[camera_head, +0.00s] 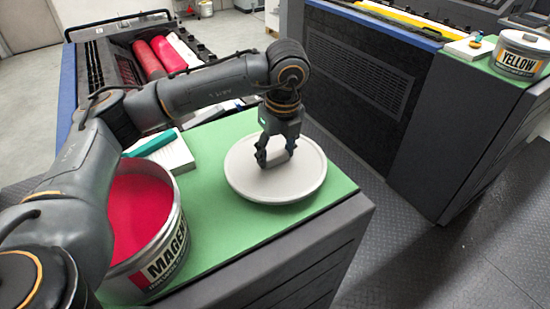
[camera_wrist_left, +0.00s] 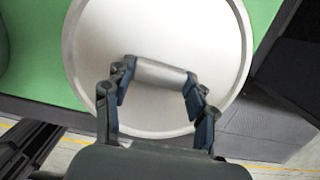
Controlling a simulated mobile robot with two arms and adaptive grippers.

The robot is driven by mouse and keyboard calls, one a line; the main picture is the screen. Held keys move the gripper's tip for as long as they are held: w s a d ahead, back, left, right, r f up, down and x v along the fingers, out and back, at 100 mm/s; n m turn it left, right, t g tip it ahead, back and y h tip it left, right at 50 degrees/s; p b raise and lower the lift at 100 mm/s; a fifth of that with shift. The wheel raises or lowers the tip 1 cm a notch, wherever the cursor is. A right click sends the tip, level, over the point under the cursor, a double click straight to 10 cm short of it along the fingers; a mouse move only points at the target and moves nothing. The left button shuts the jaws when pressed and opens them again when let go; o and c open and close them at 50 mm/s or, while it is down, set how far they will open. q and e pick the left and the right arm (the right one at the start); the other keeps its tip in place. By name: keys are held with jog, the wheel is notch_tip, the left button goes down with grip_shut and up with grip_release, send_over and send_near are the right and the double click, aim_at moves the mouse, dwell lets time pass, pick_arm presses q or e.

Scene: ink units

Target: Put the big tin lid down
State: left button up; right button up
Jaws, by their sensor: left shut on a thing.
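The big tin lid (camera_head: 300,184) is a pale grey round disc with a raised rim and a block-like handle in its middle. It is at the right part of the green mat (camera_head: 225,228), level and low over it; whether it touches the mat I cannot tell. My left gripper (camera_head: 271,160) comes down from above, shut on the lid's handle. In the left wrist view the lid (camera_wrist_left: 100,45) fills the middle, with the handle between the fingers of the gripper (camera_wrist_left: 160,90). The open magenta ink tin (camera_head: 165,250) stands left of the lid. My right gripper is not in view.
A teal object (camera_head: 152,143) lies on a white pad (camera_head: 172,158) behind the magenta tin. The mat's front edge drops off close to the lid. A yellow ink tin (camera_head: 520,55) stands on another unit at the far right, across a dark floor gap.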

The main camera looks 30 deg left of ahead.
aim_at(275, 164)
pick_arm(q)
jog(key=shift+w+a+f, duration=0.2)
jog(key=shift+f, duration=0.05)
notch_tip(275, 164, down, 3)
jog(key=shift+w+a+f+p, duration=0.1)
jog(key=shift+w+a+p, duration=0.05)
jog(key=shift+p, duration=0.9)
jog(key=shift+f, duration=0.15)
jog(key=shift+f, duration=0.1)
jog(key=o, duration=0.7)
jog(key=shift+f+b, duration=0.1)
jog(key=shift+b, duration=0.2)
jog(key=o, duration=0.5)
